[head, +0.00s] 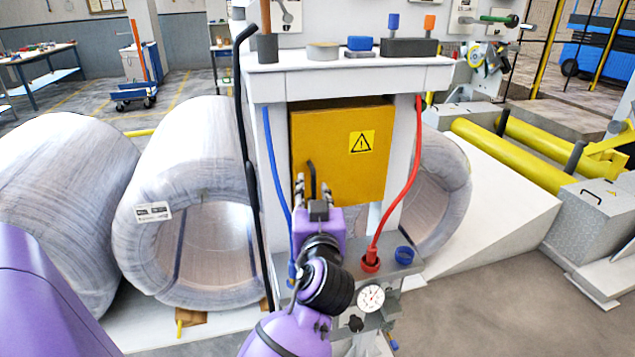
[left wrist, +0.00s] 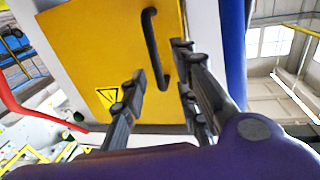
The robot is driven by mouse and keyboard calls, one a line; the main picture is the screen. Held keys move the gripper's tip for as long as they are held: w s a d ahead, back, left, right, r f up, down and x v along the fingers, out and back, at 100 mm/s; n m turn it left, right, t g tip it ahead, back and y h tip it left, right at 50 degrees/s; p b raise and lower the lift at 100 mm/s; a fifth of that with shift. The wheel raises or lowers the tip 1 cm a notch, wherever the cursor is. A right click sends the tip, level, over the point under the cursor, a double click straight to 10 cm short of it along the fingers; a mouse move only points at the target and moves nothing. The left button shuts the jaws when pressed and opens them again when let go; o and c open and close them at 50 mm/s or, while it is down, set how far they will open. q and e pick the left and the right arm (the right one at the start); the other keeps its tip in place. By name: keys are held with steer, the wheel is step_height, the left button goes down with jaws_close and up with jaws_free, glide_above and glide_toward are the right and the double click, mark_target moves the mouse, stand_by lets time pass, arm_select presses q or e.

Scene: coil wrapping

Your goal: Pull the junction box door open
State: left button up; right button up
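The junction box door (head: 345,155) is yellow with a warning triangle, set in a white stand. It looks closed or nearly so; I cannot tell whether there is a small gap. Its black bar handle (head: 311,178) is upright near the door's left edge. My left gripper (head: 314,190) is in front of the lower handle. In the left wrist view, the gripper (left wrist: 160,85) has its fingers spread on either side of the handle (left wrist: 153,45), with visible space between. The yellow door (left wrist: 100,50) fills the upper middle there. My right gripper is not in view.
A blue cable (head: 276,170) hangs left of the door and a red hose (head: 405,180) right of it. A pressure gauge (head: 370,298) sits below. Large wrapped coils (head: 180,160) stand at left. Small items stand on the shelf (head: 350,65) above.

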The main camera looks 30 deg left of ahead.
mark_target(314, 186)
arm_select(q)
steer(key=shift+x, duration=2)
jaws_close()
